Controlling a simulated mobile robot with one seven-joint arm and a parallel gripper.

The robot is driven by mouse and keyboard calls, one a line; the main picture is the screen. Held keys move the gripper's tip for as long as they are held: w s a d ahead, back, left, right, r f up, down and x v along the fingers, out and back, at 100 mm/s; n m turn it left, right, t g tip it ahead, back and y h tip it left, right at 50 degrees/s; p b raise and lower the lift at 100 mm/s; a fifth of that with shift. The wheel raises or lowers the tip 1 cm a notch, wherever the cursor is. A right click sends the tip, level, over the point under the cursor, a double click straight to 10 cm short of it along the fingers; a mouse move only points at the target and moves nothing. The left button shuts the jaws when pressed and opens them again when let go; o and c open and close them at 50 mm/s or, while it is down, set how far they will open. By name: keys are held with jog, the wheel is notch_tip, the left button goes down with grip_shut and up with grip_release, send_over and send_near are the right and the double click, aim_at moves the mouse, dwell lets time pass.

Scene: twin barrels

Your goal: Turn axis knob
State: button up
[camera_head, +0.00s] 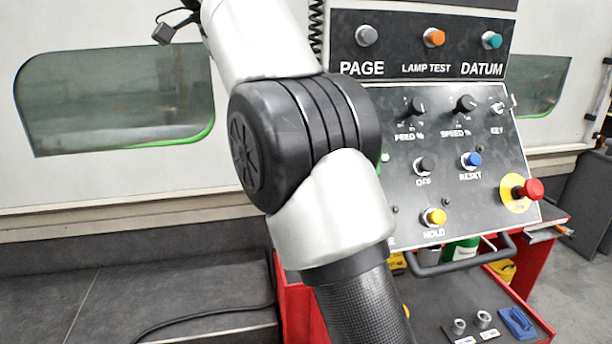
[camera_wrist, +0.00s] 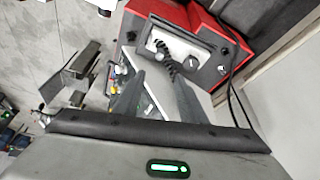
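A sloped control panel (camera_head: 470,200) carries labelled knobs and buttons in the head view. No knob labelled axis can be read there, and my arm covers the panel's left part. The black feed knob (camera_head: 416,107) and speed knob (camera_head: 465,104) show on its upper part. In the wrist view, my gripper (camera_wrist: 160,80) has its two grey fingers apart, with nothing seen held between them. Beyond the fingertips is a grey-white unit with a small round knob (camera_wrist: 190,60) and a black coiled cable (camera_wrist: 163,58). I cannot tell whether this is the axis knob.
A red emergency stop (camera_head: 530,188) juts from the panel's right side. A black handle (camera_head: 465,262) runs below the panel, above a red cart (camera_head: 530,285). A coiled cable (camera_head: 316,30) hangs beside the upper panel.

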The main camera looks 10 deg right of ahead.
jog(key=b+x, duration=0.2)
jog(key=x, duration=1.5)
jog(key=shift+d+f+b, duration=0.1)
jog(key=shift+f+b, duration=0.05)
jog(key=shift+b, duration=0.2)
grip_shut()
